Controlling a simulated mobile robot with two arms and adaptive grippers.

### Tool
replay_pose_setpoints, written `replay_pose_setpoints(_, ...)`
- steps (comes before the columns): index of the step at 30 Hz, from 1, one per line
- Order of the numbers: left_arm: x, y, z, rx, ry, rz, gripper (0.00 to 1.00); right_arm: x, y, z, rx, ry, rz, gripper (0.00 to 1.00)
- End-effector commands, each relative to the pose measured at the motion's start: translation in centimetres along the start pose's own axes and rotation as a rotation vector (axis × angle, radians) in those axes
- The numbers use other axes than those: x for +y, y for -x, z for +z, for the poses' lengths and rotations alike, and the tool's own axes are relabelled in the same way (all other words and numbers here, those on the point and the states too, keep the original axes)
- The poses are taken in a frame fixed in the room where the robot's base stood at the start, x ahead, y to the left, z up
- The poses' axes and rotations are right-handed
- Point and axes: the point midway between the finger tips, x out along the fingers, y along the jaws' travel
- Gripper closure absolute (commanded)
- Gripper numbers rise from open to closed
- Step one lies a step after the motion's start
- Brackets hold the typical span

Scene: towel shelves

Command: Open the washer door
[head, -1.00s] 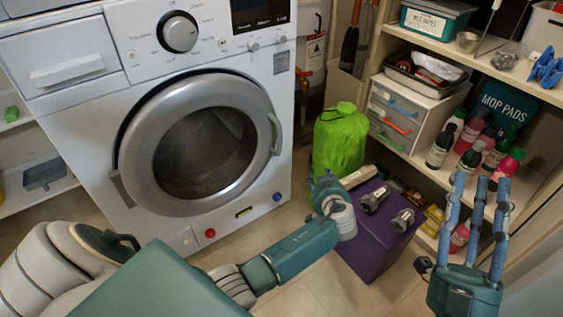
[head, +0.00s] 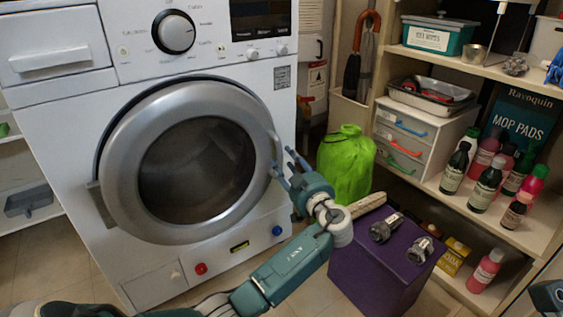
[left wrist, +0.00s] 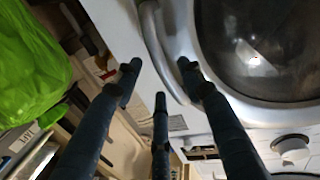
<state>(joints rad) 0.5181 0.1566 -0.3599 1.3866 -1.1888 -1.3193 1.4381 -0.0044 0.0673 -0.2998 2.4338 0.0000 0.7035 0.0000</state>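The white washer (head: 55,120) fills the left of the head view. Its round door (head: 125,190) has a silver ring and dark glass, and looks shut. The curved door handle (head: 277,158) is on the door's right side. My left gripper (head: 287,168) is at this handle with its fingers spread. In the left wrist view, the handle (left wrist: 153,45) passes between the open fingers of the left gripper (left wrist: 158,78). I cannot tell whether they touch it. Only a small part of my right gripper (head: 548,296) shows at the lower right edge; its fingers are hidden.
A purple box (head: 375,262) with metal fittings stands right of my left forearm. A green bag (head: 346,165) stands behind it, and shows in the left wrist view (left wrist: 30,65). Shelves (head: 435,197) with bottles and drawers line the right. Tiled floor (head: 310,290) shows below the washer.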

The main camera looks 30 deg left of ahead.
Motion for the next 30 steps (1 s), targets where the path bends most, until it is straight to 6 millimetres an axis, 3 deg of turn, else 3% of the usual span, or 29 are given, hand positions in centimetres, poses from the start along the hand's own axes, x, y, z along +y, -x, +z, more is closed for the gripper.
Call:
replay_pose_setpoints(6, -0.1, -2.9, 0.1, 0.000, 0.000, -0.001, 0.60, -0.2, -0.3, -0.3, 0.028, 0.003, -0.011, 0.60)
replay_pose_setpoints(17, 0.0, -3.6, 0.0, -0.001, 0.000, 0.001, 0.60, -0.2, -0.6, -0.3, 0.033, 0.004, -0.014, 0.60)
replay_pose_setpoints(18, 0.0, -3.6, 0.0, -0.001, 0.000, 0.001, 0.62, -0.2, -0.6, -0.3, 0.033, 0.004, -0.014, 0.60)
replay_pose_setpoints(24, 0.0, -3.5, 0.1, -0.002, 0.000, 0.000, 1.00, -0.2, -0.6, -0.4, 0.034, 0.004, -0.014, 0.60)
replay_pose_setpoints(30, 0.0, -3.5, 0.1, -0.002, 0.000, 0.001, 1.00, -0.2, -0.6, -0.4, 0.034, 0.004, -0.014, 0.60)
